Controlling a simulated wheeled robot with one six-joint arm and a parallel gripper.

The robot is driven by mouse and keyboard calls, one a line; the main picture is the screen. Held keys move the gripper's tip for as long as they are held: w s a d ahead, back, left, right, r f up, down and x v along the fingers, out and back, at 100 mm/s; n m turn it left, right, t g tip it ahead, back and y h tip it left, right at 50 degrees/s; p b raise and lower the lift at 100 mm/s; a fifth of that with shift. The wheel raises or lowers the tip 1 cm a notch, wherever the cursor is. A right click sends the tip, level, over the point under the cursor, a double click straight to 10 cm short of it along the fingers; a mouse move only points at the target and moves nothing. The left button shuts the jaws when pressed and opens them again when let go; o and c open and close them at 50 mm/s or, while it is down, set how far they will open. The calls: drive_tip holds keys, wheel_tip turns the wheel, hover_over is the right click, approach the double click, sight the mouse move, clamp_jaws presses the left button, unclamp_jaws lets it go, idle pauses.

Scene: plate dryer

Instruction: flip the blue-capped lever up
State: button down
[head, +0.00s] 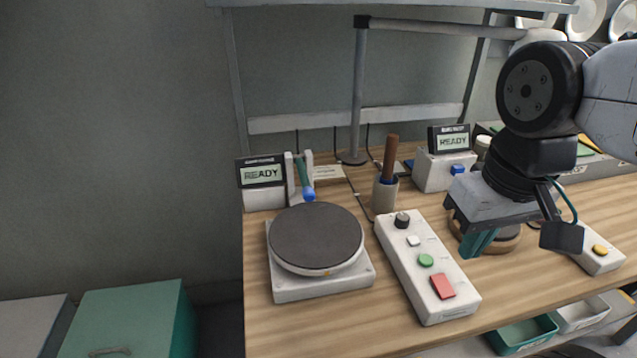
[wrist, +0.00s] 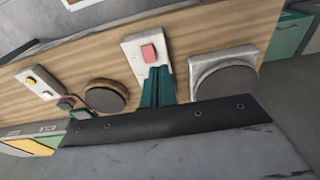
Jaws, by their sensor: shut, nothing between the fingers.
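The blue-capped lever (head: 303,174) is in the head view, at the back left of the bench. Its teal shaft hangs between two pale uprights beside a small box with a READY display (head: 263,175). The blue ball cap (head: 309,195) is at the lower, front end, so the lever points down. My gripper (head: 478,243) is to the right of the lever and well apart from it, above the bench beyond the button panel. Its teal fingers also show in the wrist view (wrist: 156,85), shut and empty. I cannot make out the lever in the wrist view.
A round dark plate on a white base (head: 318,238) stands in front of the lever. A white button panel (head: 427,262) lies between it and my gripper. A cup (head: 384,194) holding a brown-handled tool and a second READY box (head: 441,171) stand behind.

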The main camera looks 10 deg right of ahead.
drive_tip(key=shift+w, duration=0.1)
drive_tip(key=w+a+f+m+y, duration=0.2)
drive_tip(key=w+a+m+y, duration=0.1)
drive_tip(key=w+m, duration=0.6)
drive_tip(key=w+a+f+m+y, duration=0.3)
drive_tip(key=w+m+y, duration=0.2)
drive_tip(key=w, duration=1.3)
drive_tip(key=m, duration=0.3)
drive_tip(key=shift+w+a+m+g+y, duration=0.2)
drive_tip(key=shift+w+m+g+y, duration=0.05)
drive_tip(key=shift+m+g+y, duration=0.15)
drive_tip(key=shift+a, duration=0.1)
